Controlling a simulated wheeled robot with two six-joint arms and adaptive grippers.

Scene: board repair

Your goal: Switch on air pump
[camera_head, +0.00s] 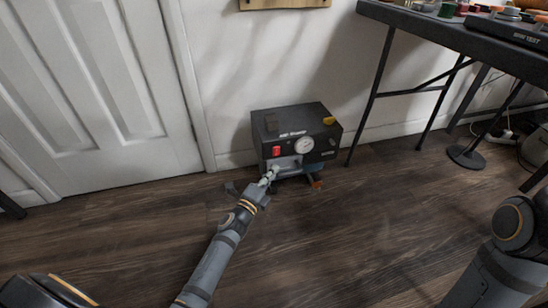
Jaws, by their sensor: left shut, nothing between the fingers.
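The air pump (294,135) is a black box on the wooden floor against the white wall. Its front has a red switch (276,151) on the left and a round white gauge (304,145) on the right. My left gripper (271,172) is shut and empty, at the pump's front just below the red switch. I cannot tell whether it touches the pump. The switch's on or off position is too small to tell. My right arm (505,250) shows at the lower right, but its gripper is out of view.
A black folding table (450,32) with tools and containers stands at the upper right, its legs right of the pump. A white door (90,90) is on the left. A round stand base (467,156) sits under the table.

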